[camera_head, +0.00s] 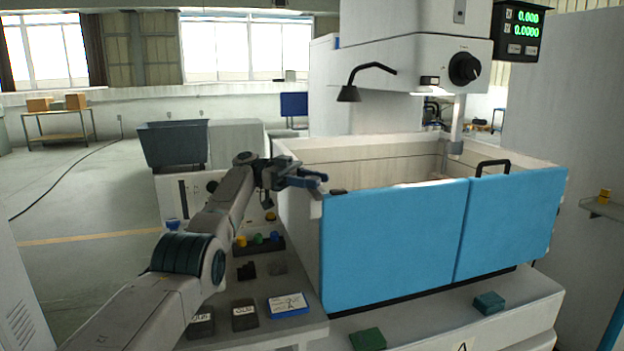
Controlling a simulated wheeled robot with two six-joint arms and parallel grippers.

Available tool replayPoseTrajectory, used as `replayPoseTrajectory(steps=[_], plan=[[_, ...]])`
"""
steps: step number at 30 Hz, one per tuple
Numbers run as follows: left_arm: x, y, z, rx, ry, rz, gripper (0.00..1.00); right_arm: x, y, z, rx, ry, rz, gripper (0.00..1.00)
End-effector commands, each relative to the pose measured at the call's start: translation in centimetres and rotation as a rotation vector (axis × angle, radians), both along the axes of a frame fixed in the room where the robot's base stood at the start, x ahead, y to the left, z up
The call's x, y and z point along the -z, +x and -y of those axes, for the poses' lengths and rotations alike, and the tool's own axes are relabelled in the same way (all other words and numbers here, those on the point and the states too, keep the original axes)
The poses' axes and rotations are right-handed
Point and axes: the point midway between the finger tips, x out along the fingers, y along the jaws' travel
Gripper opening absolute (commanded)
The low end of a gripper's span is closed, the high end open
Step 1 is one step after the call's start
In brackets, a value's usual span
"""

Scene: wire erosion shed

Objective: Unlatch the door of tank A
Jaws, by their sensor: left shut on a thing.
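Tank A (300,147) is a pale, open-topped tank with a blue front door (392,245) in two panels; a label "A" (462,347) shows on the base below. My left gripper (312,179) is at the tank's upper left corner, beside the top left end of the door. It is shut on a small part there, which looks like the door latch; the jaws mostly hide it. The door panels stand upright, in line across the front. My right gripper is out of view.
Below my left arm a bench holds coloured knobs (259,239), dark blocks and a blue-edged card (288,305). Green blocks (368,339) (489,303) lie on the ledge before the door. A lamp (349,93) and machine head (415,60) hang above the tank.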

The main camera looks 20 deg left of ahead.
Motion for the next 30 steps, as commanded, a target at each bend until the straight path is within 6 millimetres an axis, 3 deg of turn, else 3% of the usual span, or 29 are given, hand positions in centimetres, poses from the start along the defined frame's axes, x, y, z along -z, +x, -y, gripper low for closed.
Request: replayPoseTrajectory(steps=[14,15,18,30], plan=[[0.12,-0.02,0.04,0.007,0.000,-0.002,0.15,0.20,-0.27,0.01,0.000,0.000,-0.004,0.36],[0.12,-0.02,0.04,0.007,0.000,-0.002,0.40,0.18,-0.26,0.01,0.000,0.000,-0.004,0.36],[0.11,-0.02,0.04,0.006,0.000,-0.002,0.58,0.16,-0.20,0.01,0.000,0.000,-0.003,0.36],[0.10,0.02,0.25,0.005,0.000,0.000,0.58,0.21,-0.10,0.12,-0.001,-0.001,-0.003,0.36]])
